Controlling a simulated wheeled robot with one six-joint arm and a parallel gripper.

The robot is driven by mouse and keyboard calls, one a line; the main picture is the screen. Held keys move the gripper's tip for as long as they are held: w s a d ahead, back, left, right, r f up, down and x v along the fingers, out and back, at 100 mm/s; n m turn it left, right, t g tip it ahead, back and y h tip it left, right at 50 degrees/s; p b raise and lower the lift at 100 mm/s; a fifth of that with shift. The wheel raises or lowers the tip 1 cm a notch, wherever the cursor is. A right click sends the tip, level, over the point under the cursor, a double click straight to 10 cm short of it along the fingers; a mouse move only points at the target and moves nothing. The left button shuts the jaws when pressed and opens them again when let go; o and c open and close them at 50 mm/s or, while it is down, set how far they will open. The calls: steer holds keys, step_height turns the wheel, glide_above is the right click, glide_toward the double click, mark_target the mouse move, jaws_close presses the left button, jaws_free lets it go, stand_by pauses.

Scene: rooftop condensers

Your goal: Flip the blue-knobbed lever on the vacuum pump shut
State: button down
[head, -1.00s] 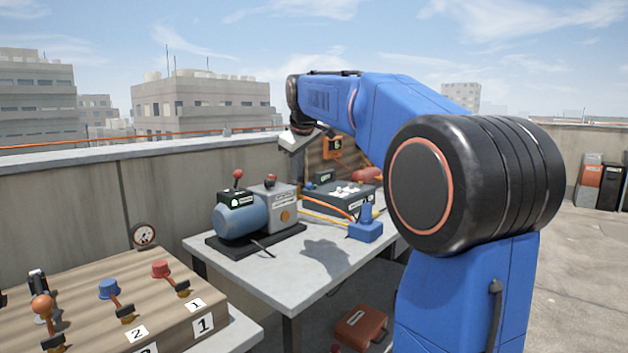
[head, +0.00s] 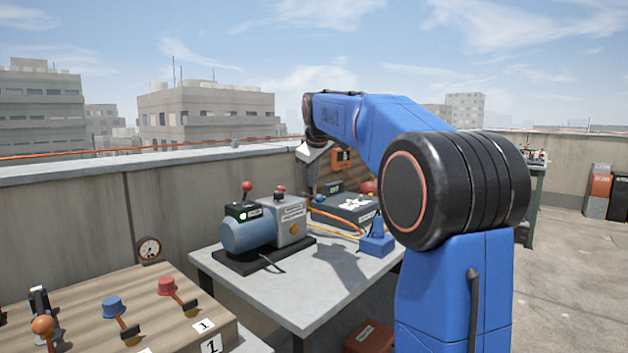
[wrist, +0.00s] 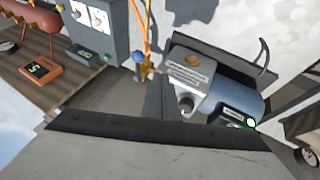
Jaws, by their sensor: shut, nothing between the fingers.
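The vacuum pump (head: 255,232), a blue cylinder with a grey block on a dark base, stands on the grey table. A lever with a red knob (head: 247,186) rises from its top. A blue knob (wrist: 138,56) shows beside a brass valve (wrist: 148,70) at the pump's block in the wrist view; it is a small blue dot (head: 320,199) in the head view. My gripper (head: 312,186) is shut and empty, pointing down near the pump's right end. Its fingers (wrist: 155,80) show near the valve in the wrist view; contact cannot be told.
Orange hoses (head: 345,234) run right of the pump to a grey box (head: 345,211). A blue object (head: 377,240) stands on the table's right. A wooden board with levers (head: 120,310) is at front left. A concrete parapet (head: 80,225) runs behind.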

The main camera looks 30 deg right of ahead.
steer(key=w+d+f, duration=0.4)
steer(key=w+f, duration=0.2)
steer(key=f, duration=0.1)
steer(key=shift+d, duration=0.35)
steer(key=shift+d, duration=0.15)
